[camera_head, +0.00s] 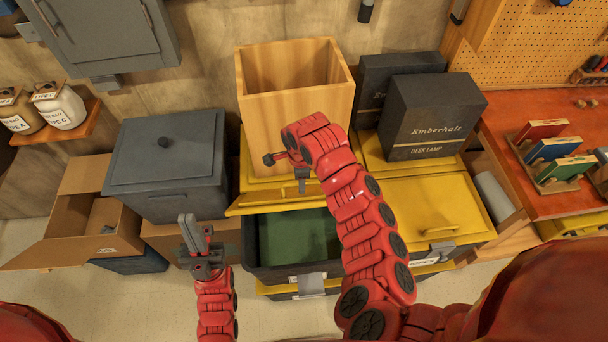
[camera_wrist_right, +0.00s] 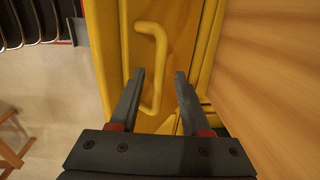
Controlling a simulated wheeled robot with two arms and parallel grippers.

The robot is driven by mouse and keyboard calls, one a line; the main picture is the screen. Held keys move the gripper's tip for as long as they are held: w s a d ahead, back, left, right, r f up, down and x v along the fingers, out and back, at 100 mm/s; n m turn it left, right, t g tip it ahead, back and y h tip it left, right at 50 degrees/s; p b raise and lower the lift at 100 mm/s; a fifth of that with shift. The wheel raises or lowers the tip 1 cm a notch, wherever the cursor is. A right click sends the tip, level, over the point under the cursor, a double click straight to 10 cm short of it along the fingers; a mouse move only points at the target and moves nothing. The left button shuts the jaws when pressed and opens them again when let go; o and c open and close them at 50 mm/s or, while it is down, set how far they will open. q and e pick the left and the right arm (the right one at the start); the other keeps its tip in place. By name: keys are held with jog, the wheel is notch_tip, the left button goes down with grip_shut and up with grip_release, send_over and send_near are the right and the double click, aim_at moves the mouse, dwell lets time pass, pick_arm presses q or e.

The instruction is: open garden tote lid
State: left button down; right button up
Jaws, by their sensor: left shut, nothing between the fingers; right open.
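The open tote (camera_head: 265,273) is a dark bin with green contents (camera_head: 300,238) showing inside. Its yellow lid (camera_head: 262,203) is raised at the back, near the tall wooden box. In the right wrist view the yellow lid (camera_wrist_right: 176,30) fills the middle, and its handle (camera_wrist_right: 158,62) lies between the finger tips as seen. My right gripper (camera_wrist_right: 159,76) is open; I cannot tell whether it touches the handle. In the head view my right arm covers part of the tote and lid. My left gripper (camera_head: 195,226) is shut and empty, left of the tote.
A wooden box (camera_head: 300,115) and black desk lamp boxes (camera_head: 432,118) stand behind the totes. Another tote with a closed yellow lid (camera_head: 432,208) is at right. A grey lidded bin (camera_head: 165,180) and an open cardboard box (camera_head: 75,215) are at left. Floor shows in front.

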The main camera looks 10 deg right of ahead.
jog(key=shift+s+a+r, duration=0.1)
jog(key=shift+s+a, duration=0.05)
grip_shut()
dwell(1.3)
